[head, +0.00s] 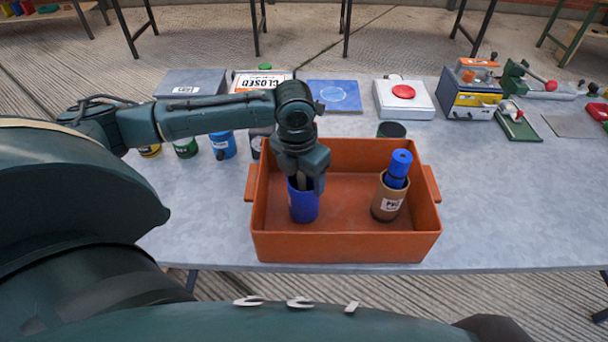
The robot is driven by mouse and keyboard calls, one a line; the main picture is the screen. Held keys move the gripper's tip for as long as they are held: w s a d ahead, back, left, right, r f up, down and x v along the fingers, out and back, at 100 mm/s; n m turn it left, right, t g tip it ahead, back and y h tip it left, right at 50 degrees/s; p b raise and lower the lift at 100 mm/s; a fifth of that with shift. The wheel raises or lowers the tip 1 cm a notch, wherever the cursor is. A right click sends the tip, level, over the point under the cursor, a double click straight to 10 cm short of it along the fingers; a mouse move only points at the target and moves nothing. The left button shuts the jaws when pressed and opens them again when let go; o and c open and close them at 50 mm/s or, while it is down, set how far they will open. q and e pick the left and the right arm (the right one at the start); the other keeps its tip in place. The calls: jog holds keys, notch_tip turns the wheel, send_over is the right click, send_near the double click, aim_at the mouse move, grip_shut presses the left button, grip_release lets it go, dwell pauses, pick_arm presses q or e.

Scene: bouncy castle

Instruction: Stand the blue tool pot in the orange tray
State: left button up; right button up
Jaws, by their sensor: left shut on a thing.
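The orange tray (340,248) stands at the front middle of the grey table. The blue tool pot (304,207) is upright within the tray's left half in the head view. My left gripper (303,184) comes down from above and is shut on the pot at its top edge. The fingers partly hide the pot's rim and opening. I cannot tell whether the pot's base touches the tray floor. My right gripper is not in view.
A brown pot (387,203) holding a blue roll (399,168) stands in the tray's right half. A red-button box (403,97) sits at the back. The table right of the tray is clear.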

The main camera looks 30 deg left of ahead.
pick_arm(q)
jog(key=shift+f, duration=0.1)
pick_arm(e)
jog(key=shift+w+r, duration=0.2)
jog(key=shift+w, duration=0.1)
pick_arm(q)
jog(key=o, duration=1.5)
jog(key=shift+o, duration=0.2)
notch_tip(320, 180, up, 12)
jog(key=s, duration=0.1)
jog(key=shift+s, duration=0.2)
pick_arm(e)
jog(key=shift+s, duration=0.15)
